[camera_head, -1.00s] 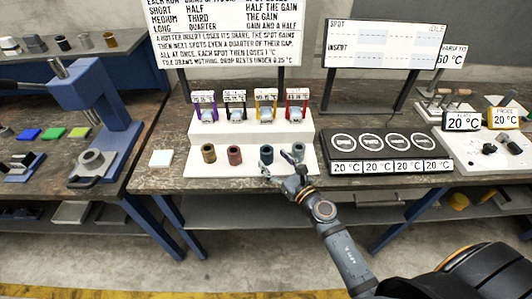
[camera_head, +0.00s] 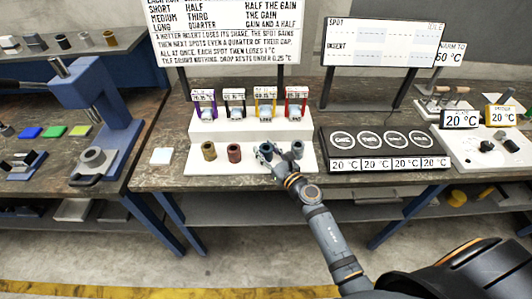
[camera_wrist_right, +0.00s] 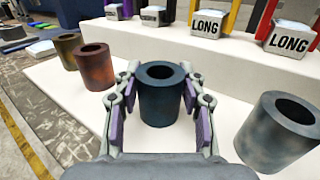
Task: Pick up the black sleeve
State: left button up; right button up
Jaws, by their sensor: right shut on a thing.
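The darkest sleeve, a blue-black hollow cylinder (camera_head: 265,151), stands upright third from the left in a row of sleeves on the white stand's lower step. In the right wrist view the sleeve (camera_wrist_right: 160,97) sits between my right gripper's fingers (camera_wrist_right: 161,105), one on each side. My right gripper (camera_head: 275,156) is shut on this sleeve, and no lift off the step shows. My left gripper is not in view.
A brass sleeve (camera_head: 208,151) and a reddish sleeve (camera_head: 234,153) stand to the left. A grey sleeve (camera_wrist_right: 280,130) stands close on the right. Labelled blocks (camera_head: 266,112) sit on the upper step. A black heating plate (camera_head: 385,148) lies right of the stand (camera_head: 195,165).

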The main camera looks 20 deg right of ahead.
aim_at(267, 148)
jog(key=shift+c, duration=1.2)
grip_shut()
jog(key=shift+r, duration=0.1)
jog(key=shift+r, duration=0.2)
jog(key=r+p, duration=0.3)
jog(key=r, duration=0.1)
jog(key=shift+s+d, duration=0.15)
jog(key=shift+s, duration=0.1)
jog(key=s+d+r+p, duration=0.1)
jog(key=s+d+r, duration=0.1)
jog(key=s+r, duration=0.2)
jog(key=s+d+r+p, duration=0.1)
jog(key=s+r, duration=0.3)
jog(key=s, duration=0.4)
jog(key=shift+s+d+r, duration=0.25)
jog(key=shift+d, duration=0.6)
